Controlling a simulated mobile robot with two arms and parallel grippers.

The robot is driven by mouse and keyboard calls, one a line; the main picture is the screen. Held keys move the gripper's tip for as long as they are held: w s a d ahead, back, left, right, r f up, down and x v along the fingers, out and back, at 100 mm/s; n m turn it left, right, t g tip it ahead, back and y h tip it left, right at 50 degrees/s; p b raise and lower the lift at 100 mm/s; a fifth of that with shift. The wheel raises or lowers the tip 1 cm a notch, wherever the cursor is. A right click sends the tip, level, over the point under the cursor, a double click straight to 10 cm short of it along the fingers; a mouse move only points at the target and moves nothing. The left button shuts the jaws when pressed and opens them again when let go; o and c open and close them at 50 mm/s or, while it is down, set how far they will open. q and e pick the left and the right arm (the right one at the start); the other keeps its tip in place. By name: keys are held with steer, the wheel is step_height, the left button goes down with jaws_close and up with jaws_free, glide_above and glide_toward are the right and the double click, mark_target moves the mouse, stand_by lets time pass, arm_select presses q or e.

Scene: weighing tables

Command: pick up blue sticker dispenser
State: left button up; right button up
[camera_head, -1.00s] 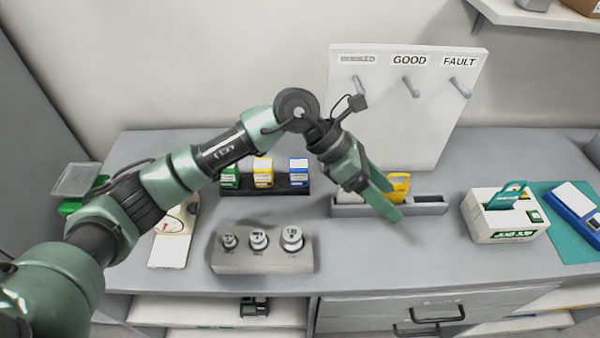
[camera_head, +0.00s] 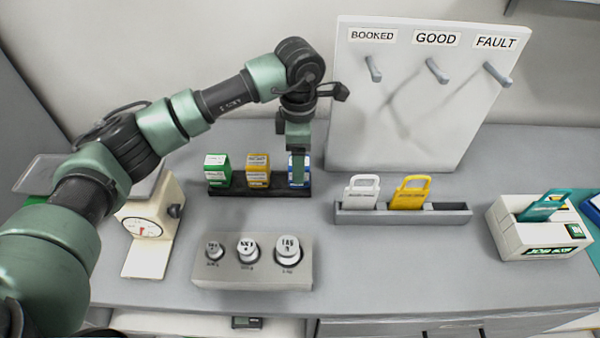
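The blue sticker dispenser (camera_head: 306,177) stands at the right end of a black holder, beside a yellow dispenser (camera_head: 258,171) and a green dispenser (camera_head: 217,171). My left gripper (camera_head: 298,170) points down at the blue dispenser. A green finger overlaps its front and hides its middle. The fingers appear edge-on, so I cannot tell how far apart they are or whether they touch the dispenser. My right gripper is not in view.
A block of weights (camera_head: 252,277) stands in front of the holder. A dial scale (camera_head: 150,225) is at left. A grey tray (camera_head: 400,215) with white and yellow tags is at right, before a hook board (camera_head: 410,130). A label machine (camera_head: 540,232) stands far right.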

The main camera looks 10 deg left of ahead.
arm_select(q)
steer(key=shift+f+p, duration=0.8)
steer(key=shift+f, duration=0.15)
step_height(320, 180, down, 3)
steer(key=shift+w+r+p, duration=0.15)
steer(key=shift+p, duration=0.25)
steer(key=shift+f, duration=0.4)
jaws_close()
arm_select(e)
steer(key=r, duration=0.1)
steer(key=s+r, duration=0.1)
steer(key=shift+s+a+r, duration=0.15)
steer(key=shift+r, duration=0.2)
